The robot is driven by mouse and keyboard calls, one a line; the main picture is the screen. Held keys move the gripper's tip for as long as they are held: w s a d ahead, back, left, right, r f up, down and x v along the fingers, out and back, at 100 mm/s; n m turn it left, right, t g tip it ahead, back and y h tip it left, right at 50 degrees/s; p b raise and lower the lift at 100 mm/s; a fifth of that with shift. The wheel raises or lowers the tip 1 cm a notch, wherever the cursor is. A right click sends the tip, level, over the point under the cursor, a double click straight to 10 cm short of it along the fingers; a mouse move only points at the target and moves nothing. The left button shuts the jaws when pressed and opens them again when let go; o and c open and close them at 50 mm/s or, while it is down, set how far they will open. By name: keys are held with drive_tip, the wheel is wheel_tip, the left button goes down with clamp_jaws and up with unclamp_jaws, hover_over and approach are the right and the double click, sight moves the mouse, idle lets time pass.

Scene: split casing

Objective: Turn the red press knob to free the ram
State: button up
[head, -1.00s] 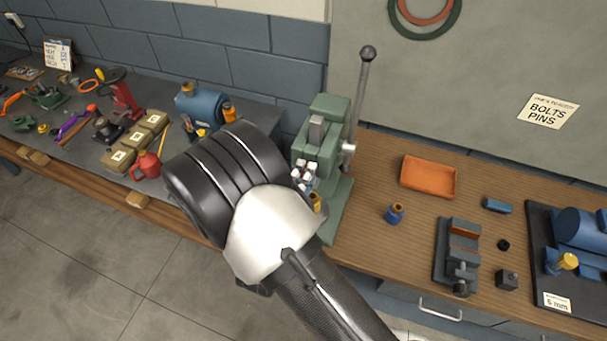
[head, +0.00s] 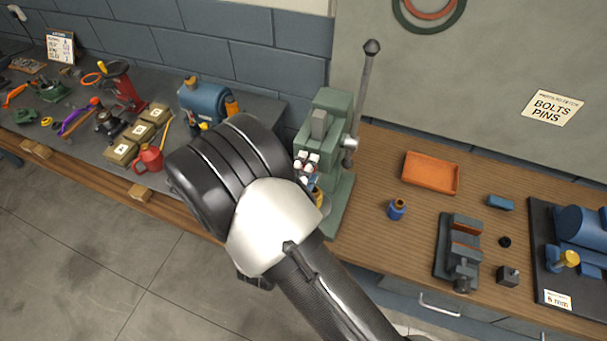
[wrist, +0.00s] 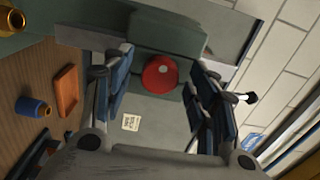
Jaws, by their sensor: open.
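The red knob (wrist: 160,74) shows in the wrist view as a round red cap on the green press (wrist: 165,35). My gripper (wrist: 161,64) is open, with one blue-padded finger on each side of the knob and a gap to it on both sides. I cannot tell how deep the fingers reach along the knob. In the head view the green press (head: 331,110) stands at the bench end with its long lever up. My gripper (head: 308,170) is partly seen at the press's front, behind my arm, and the knob is hidden there.
An orange tray (head: 431,173), a blue bottle (head: 397,209) and a small vise (head: 462,250) stand on the wooden bench right of the press. A red can (head: 149,158) and several boxes sit on the dark bench at left. A small label (wrist: 131,122) shows beyond the fingers.

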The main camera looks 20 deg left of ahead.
drive_tip(key=s, duration=1.2)
drive_tip(key=shift+a, duration=0.45)
drive_tip(key=w+d+r+m+g+h+b, duration=0.1)
drive_tip(key=d+r+m+g+h+b, duration=0.15)
drive_tip(key=d+m+g+h, duration=0.6)
drive_tip(key=w+d+r+m+g+h+b, duration=0.1)
drive_tip(key=d+m+g+h+b, duration=0.2)
drive_tip(key=d+m, duration=1.15)
drive_tip(key=s+d+f+m+g+y+b, duration=0.1)
drive_tip(key=s+m+y+b, duration=0.4)
drive_tip(key=m, duration=1)
drive_tip(key=s+d+m+y+b, duration=0.4)
drive_tip(key=m+y, duration=0.4)
drive_tip(key=m, duration=0.7)
drive_tip(key=shift+s+f+g+b, duration=0.35)
drive_tip(key=shift+s+b, duration=0.25)
drive_tip(key=shift+b, duration=0.55)
